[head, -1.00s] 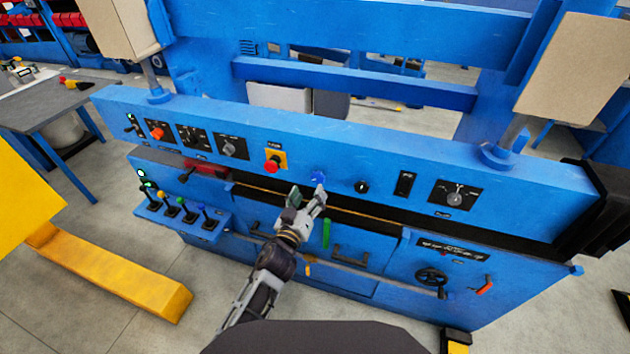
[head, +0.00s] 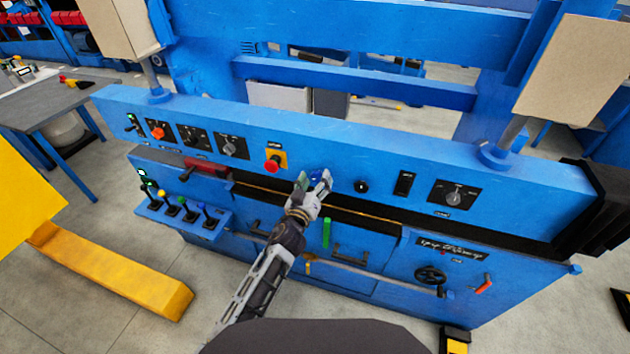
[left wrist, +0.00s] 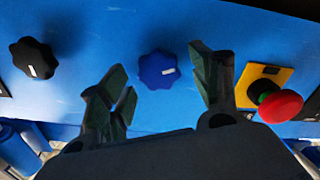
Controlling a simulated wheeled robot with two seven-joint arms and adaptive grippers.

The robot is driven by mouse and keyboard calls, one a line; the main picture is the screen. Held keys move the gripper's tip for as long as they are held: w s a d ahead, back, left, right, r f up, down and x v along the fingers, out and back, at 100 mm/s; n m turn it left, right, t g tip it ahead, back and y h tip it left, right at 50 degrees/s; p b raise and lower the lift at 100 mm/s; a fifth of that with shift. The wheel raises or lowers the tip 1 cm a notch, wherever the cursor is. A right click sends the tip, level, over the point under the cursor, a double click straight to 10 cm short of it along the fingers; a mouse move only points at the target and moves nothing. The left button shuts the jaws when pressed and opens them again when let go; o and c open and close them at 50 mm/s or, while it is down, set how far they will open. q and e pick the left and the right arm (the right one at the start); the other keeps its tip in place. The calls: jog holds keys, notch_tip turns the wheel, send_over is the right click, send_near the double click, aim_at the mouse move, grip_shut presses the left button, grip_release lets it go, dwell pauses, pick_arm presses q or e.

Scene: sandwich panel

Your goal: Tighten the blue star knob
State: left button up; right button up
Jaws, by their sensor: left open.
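The blue star knob (left wrist: 158,70) sits on the blue panel face, with a short white mark on its right side in the left wrist view. In the head view the knob (head: 316,176) shows between the fingertips of my left gripper (head: 314,182). The left gripper is open. In the left wrist view its two fingers (left wrist: 160,88) stand to the left and right of the knob, with a gap on each side. I cannot tell how far the fingertips reach along the knob's depth. My right gripper is not in view.
A red mushroom button (head: 272,164) on a yellow plate is just left of the knob in the head view. A black knob (head: 361,186) is to its right. A green handle (head: 326,233) stands below. Levers (head: 180,205) line a lower ledge at the left.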

pick_arm(q)
jog(key=c, duration=1)
